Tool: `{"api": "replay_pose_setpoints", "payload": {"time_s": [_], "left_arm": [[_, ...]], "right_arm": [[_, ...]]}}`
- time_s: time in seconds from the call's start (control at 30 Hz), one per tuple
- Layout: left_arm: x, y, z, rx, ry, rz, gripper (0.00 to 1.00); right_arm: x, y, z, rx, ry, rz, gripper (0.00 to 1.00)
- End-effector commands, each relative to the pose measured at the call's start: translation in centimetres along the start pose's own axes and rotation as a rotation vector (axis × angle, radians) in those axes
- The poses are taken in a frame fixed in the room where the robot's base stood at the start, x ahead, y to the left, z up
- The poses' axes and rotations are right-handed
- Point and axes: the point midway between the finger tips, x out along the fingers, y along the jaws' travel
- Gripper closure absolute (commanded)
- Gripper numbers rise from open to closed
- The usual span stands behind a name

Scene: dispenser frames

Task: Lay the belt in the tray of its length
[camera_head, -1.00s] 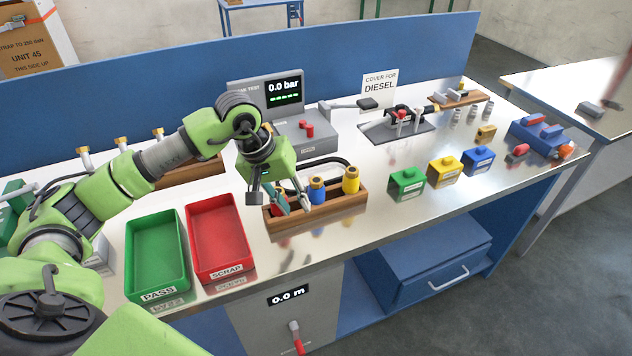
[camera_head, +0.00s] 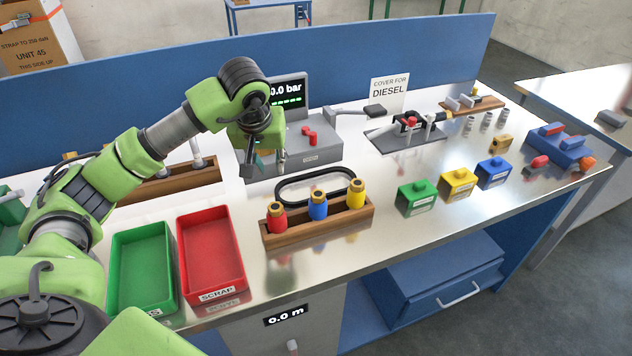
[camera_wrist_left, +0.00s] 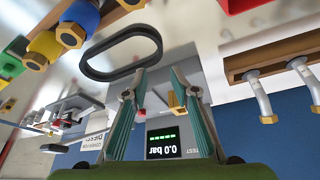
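The belt (camera_head: 312,174) is a black oval loop lying on the steel bench, behind the wooden rack of bottles. It also shows in the left wrist view (camera_wrist_left: 120,76). My left gripper (camera_head: 266,168) hangs behind and left of the belt, in front of the pressure tester. In the left wrist view its two fingers (camera_wrist_left: 157,73) stand apart with nothing held, and the belt lies beyond the tips. A green tray (camera_head: 145,268) marked PASS and a red tray (camera_head: 210,250) marked SCRAP stand at the front left, both empty. My right gripper is not in view.
The wooden rack (camera_head: 335,224) holds red, blue and yellow bottles in front of the belt. The tester (camera_head: 318,140) reads 0.0 bar; a 0.0 m display (camera_head: 285,314) is below the bench front. Green, yellow and blue blocks (camera_head: 418,197) stand right of the rack.

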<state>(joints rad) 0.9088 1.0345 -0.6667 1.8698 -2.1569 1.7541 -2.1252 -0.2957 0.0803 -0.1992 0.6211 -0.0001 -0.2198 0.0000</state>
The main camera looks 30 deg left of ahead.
Motion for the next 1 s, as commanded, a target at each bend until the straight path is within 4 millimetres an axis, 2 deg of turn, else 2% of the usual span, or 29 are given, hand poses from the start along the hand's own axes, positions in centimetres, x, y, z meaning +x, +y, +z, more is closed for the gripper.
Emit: {"api": "replay_pose_setpoints", "payload": {"time_s": [0.1, 0.2, 0.4, 0.53, 0.67, 0.8, 1.0], "left_arm": [[1.2, -0.1, 0.0, 0.001, -0.002, -0.009, 0.74], [3.2, -0.2, 0.1, 0.002, -0.004, -0.010, 0.74], [6.9, -0.1, 0.0, 0.001, -0.003, -0.008, 0.74], [8.2, -0.1, 0.0, 0.003, -0.001, -0.007, 0.74], [8.8, -0.1, -0.1, 0.002, -0.001, -0.007, 0.74], [10.5, 0.0, -0.4, 0.001, -0.005, -0.006, 0.74], [13.1, -0.1, -0.5, 0.001, -0.002, -0.007, 0.74]], "right_arm": [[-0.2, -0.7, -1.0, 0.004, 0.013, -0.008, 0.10], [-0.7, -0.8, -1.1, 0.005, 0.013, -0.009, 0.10], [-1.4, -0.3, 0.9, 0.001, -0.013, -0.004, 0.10], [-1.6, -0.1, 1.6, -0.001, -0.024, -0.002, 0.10], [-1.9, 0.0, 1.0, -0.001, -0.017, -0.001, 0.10], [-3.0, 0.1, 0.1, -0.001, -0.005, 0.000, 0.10], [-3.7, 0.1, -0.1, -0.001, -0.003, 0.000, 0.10]]}}
